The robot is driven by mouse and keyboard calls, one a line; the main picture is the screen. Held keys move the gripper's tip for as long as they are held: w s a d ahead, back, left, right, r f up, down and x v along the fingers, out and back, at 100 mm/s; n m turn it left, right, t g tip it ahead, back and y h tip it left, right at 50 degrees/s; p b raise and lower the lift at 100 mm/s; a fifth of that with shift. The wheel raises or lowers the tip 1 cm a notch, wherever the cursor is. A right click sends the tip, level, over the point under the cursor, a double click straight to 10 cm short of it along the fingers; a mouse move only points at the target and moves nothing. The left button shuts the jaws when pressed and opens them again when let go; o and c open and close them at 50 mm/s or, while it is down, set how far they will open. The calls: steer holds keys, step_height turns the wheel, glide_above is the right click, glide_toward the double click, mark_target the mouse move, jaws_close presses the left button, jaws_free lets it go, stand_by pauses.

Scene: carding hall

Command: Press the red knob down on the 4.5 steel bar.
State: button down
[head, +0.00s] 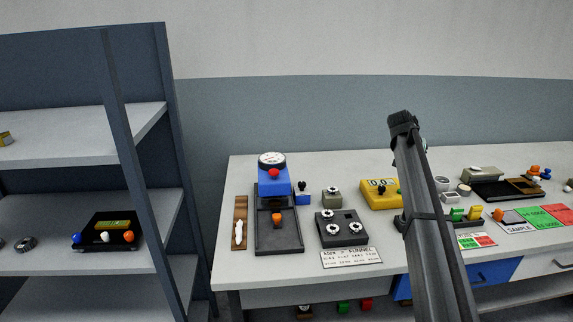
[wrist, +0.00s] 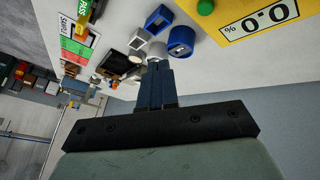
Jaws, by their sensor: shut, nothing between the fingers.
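In the head view, a red knob (head: 273,173) sits on the front of a blue device (head: 274,186) with a round dial on top, at the left of the worktable. A black tray (head: 264,240) with an orange piece (head: 277,219) lies in front of it. I cannot make out a steel bar marked 4.5. My gripper (wrist: 155,66) shows in the wrist view, shut and empty, with its tips close to small white and blue cylinders (wrist: 181,41). In the head view my arm hides the gripper, well to the right of the red knob.
A yellow meter (head: 375,200) reading 0.0 % in the wrist view, a dark block with round knobs (head: 342,229) and a printed card (head: 351,258) stand between the blue device and my arm. Sample cards and parts crowd the right side. A shelf (head: 80,262) stands at left.

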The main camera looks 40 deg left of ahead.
steer(key=s+a+r+n+g+y, duration=0.1)
steer(key=s+a+r, duration=0.3)
steer(key=s+a, duration=0.6)
steer(key=s+a+r+n+g+y, duration=0.1)
steer(key=s+a+r+n, duration=0.3)
steer(key=s+a, duration=0.7)
steer(key=s+a+r+n+g+y, duration=0.2)
steer(key=s+a+r, duration=0.3)
steer(key=s+a, duration=0.6)
steer(key=a+y, duration=0.1)
steer(key=a, duration=0.2)
steer(key=shift+s+r+n+y, duration=0.2)
steer(key=shift+s+n+y, duration=0.05)
steer(key=shift+n+y, duration=0.05)
steer(key=shift+a+f, duration=0.1)
steer(key=shift+a, duration=0.05)
glide_above(275, 172)
step_height(275, 172, down, 12)
steer(key=shift+s+r, duration=0.15)
steer(key=shift+r, duration=0.1)
steer(key=shift+f, duration=0.95)
steer(key=shift+f, duration=0.95)
